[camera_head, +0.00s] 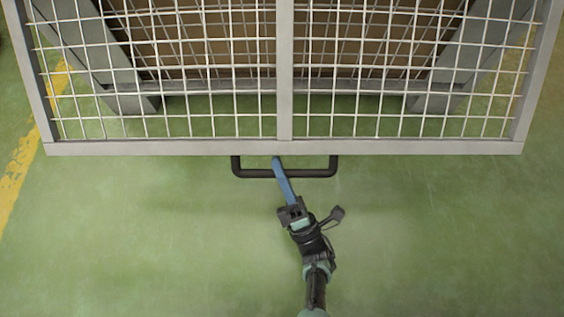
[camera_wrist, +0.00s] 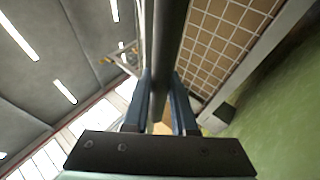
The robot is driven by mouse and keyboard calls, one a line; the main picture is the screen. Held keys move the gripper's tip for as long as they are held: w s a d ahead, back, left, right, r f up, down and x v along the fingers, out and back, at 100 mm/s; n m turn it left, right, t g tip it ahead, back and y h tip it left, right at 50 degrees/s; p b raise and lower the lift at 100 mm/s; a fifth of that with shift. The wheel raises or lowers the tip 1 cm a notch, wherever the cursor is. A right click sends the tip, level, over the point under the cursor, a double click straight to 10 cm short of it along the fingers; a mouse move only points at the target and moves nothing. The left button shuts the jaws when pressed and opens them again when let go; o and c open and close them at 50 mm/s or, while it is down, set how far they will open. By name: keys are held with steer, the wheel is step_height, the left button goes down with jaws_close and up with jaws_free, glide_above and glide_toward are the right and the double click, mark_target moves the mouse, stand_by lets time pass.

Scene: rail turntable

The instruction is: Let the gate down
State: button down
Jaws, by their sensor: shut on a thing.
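The gate (camera_head: 390,148) is a grey frame with white wire mesh and a middle bar. It spans the upper part of the head view, and its mesh also shows at the upper right in the wrist view (camera_wrist: 232,42). A black bar handle (camera_head: 318,173) sticks out from its bottom edge. My gripper (camera_head: 280,170), with blue fingers, reaches up to the handle left of its middle. In the wrist view the dark bar (camera_wrist: 160,70) runs between the two fingers, which are shut on it. The far fingertips are partly hidden by the bar.
Behind the mesh are brown panels (camera_head: 210,60) and grey slanted posts (camera_head: 455,75). The green floor (camera_head: 430,240) is clear around my arm. A worn yellow line (camera_head: 22,165) runs along the floor at the left.

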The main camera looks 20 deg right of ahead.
steer(key=shift+w+a+f, duration=0.1)
steer(key=shift+a+f, duration=0.1)
steer(key=shift+a, duration=0.1)
stand_by(0.4)
steer(key=c, duration=0.8)
jaws_free()
steer(key=shift+o, duration=0.3)
steer(key=shift+d, duration=0.1)
steer(key=shift+d+r, duration=0.1)
steer(key=shift+d, duration=0.05)
